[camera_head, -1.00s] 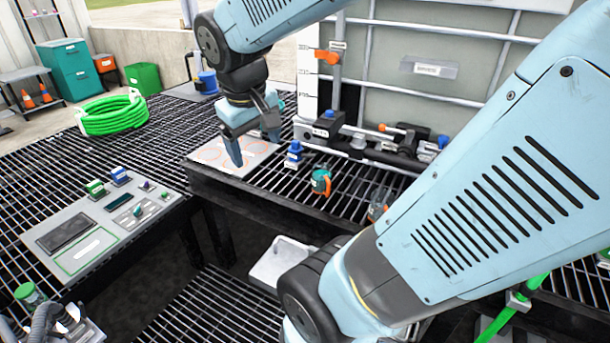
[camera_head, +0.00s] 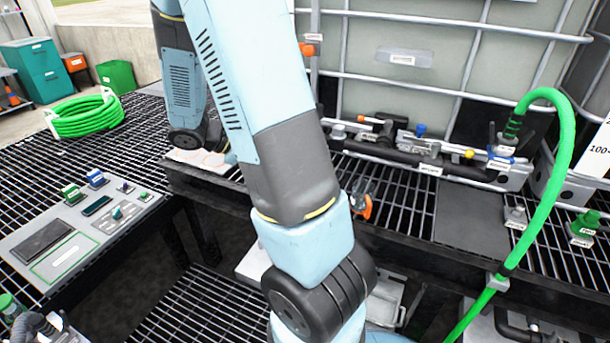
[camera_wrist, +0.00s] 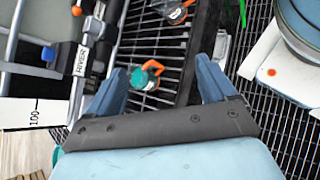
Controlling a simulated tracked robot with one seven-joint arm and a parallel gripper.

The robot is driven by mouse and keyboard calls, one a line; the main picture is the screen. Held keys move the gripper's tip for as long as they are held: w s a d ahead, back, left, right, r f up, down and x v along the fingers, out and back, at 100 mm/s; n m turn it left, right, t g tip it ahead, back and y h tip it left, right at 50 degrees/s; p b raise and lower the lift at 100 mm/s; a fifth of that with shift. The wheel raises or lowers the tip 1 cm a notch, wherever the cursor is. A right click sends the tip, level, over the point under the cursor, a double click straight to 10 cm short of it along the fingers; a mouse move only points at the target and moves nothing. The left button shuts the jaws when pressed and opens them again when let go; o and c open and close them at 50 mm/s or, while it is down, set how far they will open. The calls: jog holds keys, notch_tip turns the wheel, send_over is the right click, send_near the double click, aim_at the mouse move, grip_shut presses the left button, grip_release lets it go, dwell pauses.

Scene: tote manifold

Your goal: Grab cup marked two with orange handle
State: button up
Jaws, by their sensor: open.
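A teal cup with an orange handle (camera_wrist: 145,78) stands on the black grating in the wrist view. A second, clear-looking cup with an orange handle (camera_wrist: 175,12) is at the top edge of that view; it also shows in the head view (camera_head: 362,206), just right of my arm. I cannot read a number on either cup. My gripper (camera_wrist: 160,66) is open and empty. The teal cup appears between its fingers, nearer the left one, and apart from both. In the head view my arm hides the teal cup and most of my gripper.
A pipe manifold (camera_head: 400,150) runs along the back below the caged tank (camera_head: 430,60). A green hose (camera_head: 568,150) arches at the right. A control panel (camera_head: 75,235) is at the left. A dark gap lies before the grating shelf.

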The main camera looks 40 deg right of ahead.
jog(key=w+d+f+n+t+h, duration=0.2)
jog(key=w+d+f+n+h, duration=0.3)
jog(key=f, duration=0.4)
jog(key=w+d+f+n+t+h, duration=0.2)
jog(key=f+n+t+h, duration=0.1)
jog(key=f+n, duration=0.5)
jog(key=shift+m, duration=0.7)
jog(key=d, duration=0.3)
jog(key=d+f, duration=0.1)
jog(key=d, duration=0.3)
jog(key=shift+w+d+f, duration=0.1)
jog(key=shift+w+f, duration=0.1)
jog(key=shift+d+r, duration=0.15)
jog(key=shift+d, duration=3.1)
jog(key=shift+c, duration=0.3)
jog(key=c, duration=1)
